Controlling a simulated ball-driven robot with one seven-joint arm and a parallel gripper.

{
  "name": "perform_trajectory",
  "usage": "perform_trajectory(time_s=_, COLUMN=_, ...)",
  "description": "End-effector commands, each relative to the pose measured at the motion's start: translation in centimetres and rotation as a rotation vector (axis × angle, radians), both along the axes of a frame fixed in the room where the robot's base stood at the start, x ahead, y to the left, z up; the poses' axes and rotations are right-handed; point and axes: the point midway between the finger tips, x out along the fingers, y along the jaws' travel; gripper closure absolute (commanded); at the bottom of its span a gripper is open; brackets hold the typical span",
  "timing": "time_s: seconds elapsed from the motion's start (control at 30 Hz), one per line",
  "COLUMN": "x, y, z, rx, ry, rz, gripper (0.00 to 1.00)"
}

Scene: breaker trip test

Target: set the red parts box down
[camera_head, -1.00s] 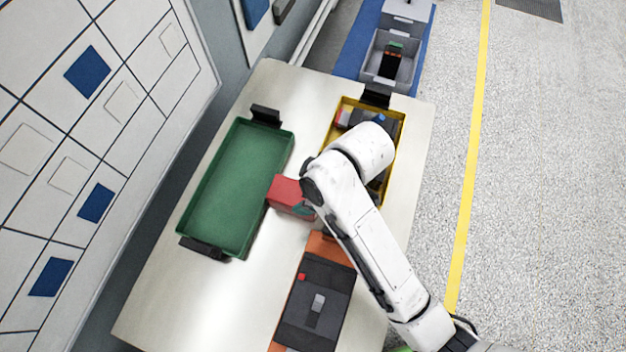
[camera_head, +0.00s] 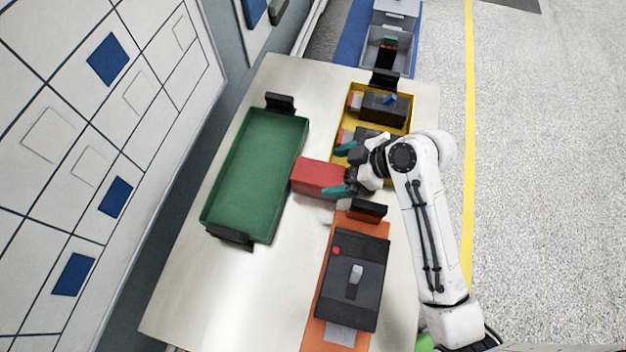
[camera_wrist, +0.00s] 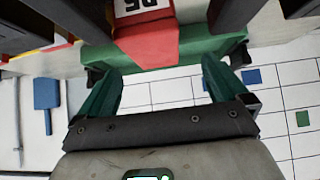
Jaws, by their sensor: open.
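The red parts box (camera_head: 318,178) rests on the light table, just right of the green tray (camera_head: 254,180). My gripper (camera_head: 342,170) is open, with its teal fingers to the right of the box and apart from each other. In the wrist view the box (camera_wrist: 146,38) lies beyond and between the open fingers (camera_wrist: 160,88), with a white label with dark characters on its top. Nothing shows between the fingertips. Whether a finger touches the box is not clear.
A yellow tray (camera_head: 409,126) with dark breakers stands behind my gripper. An orange base (camera_head: 314,332) holds a black breaker (camera_head: 352,278) in front. Grey bins (camera_head: 388,48) stand on a blue mat beyond the table. The table's front left is clear.

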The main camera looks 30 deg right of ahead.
Motion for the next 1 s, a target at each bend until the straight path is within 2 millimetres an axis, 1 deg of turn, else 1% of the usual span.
perform_trajectory(time_s=0.1, x=0.7, y=0.7, z=-1.0, rx=-0.001, ry=0.001, rz=0.000, gripper=0.00)
perform_trajectory(time_s=0.27, x=1.2, y=1.1, z=-1.5, rx=-0.001, ry=0.001, rz=0.000, gripper=0.00)
perform_trajectory(time_s=0.5, x=3.2, y=2.1, z=-3.9, rx=-0.002, ry=0.003, rz=0.001, gripper=0.00)
perform_trajectory(time_s=0.6, x=3.7, y=2.7, z=-4.7, rx=-0.002, ry=0.003, rz=0.001, gripper=0.00)
perform_trajectory(time_s=0.73, x=4.0, y=3.0, z=-5.1, rx=-0.003, ry=0.002, rz=-0.001, gripper=0.00)
perform_trajectory(time_s=0.9, x=4.0, y=3.0, z=-5.1, rx=-0.002, ry=0.001, rz=-0.001, gripper=0.00)
perform_trajectory(time_s=0.93, x=4.0, y=3.0, z=-5.1, rx=-0.002, ry=0.001, rz=-0.001, gripper=0.01)
perform_trajectory(time_s=1.0, x=4.0, y=3.0, z=-5.1, rx=-0.002, ry=0.001, rz=-0.001, gripper=0.08)
